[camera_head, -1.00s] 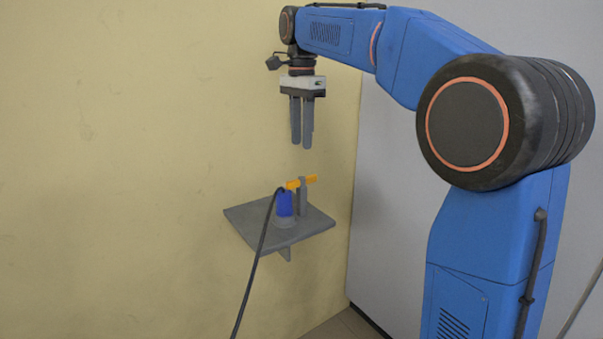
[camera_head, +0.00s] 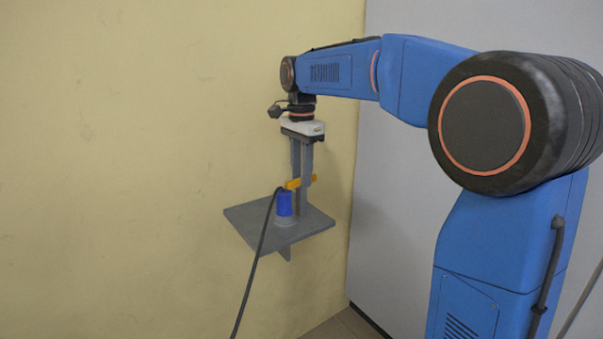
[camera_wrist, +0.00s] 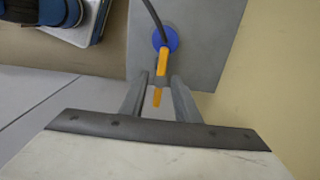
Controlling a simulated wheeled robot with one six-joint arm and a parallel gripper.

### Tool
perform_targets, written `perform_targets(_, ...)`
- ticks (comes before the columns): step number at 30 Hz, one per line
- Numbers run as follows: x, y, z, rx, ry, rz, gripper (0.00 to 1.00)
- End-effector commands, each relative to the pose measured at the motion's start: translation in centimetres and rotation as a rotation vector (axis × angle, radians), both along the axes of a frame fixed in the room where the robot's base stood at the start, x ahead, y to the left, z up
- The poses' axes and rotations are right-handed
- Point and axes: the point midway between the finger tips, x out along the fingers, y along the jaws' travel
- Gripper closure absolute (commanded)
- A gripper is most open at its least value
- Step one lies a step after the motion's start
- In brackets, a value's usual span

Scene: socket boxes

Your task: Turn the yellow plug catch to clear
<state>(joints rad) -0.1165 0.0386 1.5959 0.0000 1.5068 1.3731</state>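The yellow catch (camera_head: 293,184) is a bar lying across the top of a grey post beside the blue plug (camera_head: 285,204), with one end over the plug. In the wrist view the catch (camera_wrist: 162,62) runs from the blue plug (camera_wrist: 166,39) back between my fingers. My gripper (camera_head: 301,180) points down, its fingertips at about the height of the catch. In the wrist view my gripper (camera_wrist: 160,82) is open, with a finger on each side of the catch and a gap visible. Whether either finger touches it is unclear.
The plug and post stand on a grey shelf (camera_head: 250,219) fixed to a yellow wall (camera_head: 150,150). A black cable (camera_head: 258,252) leaves the plug and hangs over the shelf's front edge. A pale grey wall (camera_head: 395,220) is to the right.

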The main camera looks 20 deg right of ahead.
Motion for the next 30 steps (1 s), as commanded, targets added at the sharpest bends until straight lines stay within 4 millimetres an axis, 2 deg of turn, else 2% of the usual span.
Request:
perform_targets(2, 0.00, 0.00, 0.01, 0.000, 0.000, 0.000, 0.73)
perform_targets(5, 0.00, 0.00, 0.02, 0.000, 0.000, 0.000, 0.97)
perform_targets(6, 0.00, 0.00, 0.02, 0.000, 0.000, 0.000, 1.00)
perform_targets(19, 0.00, 0.00, 0.04, 0.000, 0.000, 0.058, 1.00)
perform_targets(30, 0.00, 0.00, 0.06, 0.000, 0.000, 0.335, 1.00)
